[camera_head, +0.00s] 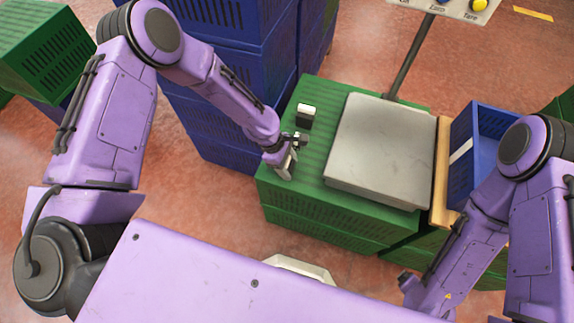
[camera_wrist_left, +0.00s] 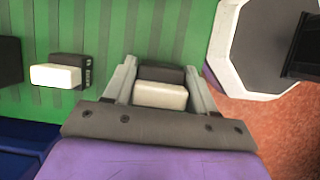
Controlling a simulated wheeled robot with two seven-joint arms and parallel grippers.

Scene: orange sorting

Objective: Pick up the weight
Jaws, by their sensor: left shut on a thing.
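My left gripper (camera_head: 287,158) is over the left part of the green crate top, by its near edge. In the left wrist view its two grey fingers (camera_wrist_left: 159,70) stand on either side of a weight (camera_wrist_left: 161,95), a small block with a white part and a dark part. The gripper is shut on it. In the head view this weight is mostly hidden by the gripper. A second black-and-white weight (camera_head: 306,115) rests on the crate just beyond the gripper; it also shows at the left of the wrist view (camera_wrist_left: 56,76). My right gripper (camera_head: 406,284) is low at the right; its fingers are unclear.
A scale with a flat grey plate (camera_head: 382,150) sits on the green crates (camera_head: 320,225), right of the weights. Its post (camera_head: 408,58) rises behind. Blue crates (camera_head: 225,100) are stacked at the left. A blue bin (camera_head: 490,125) stands right of the scale, beyond a wooden edge (camera_head: 440,170).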

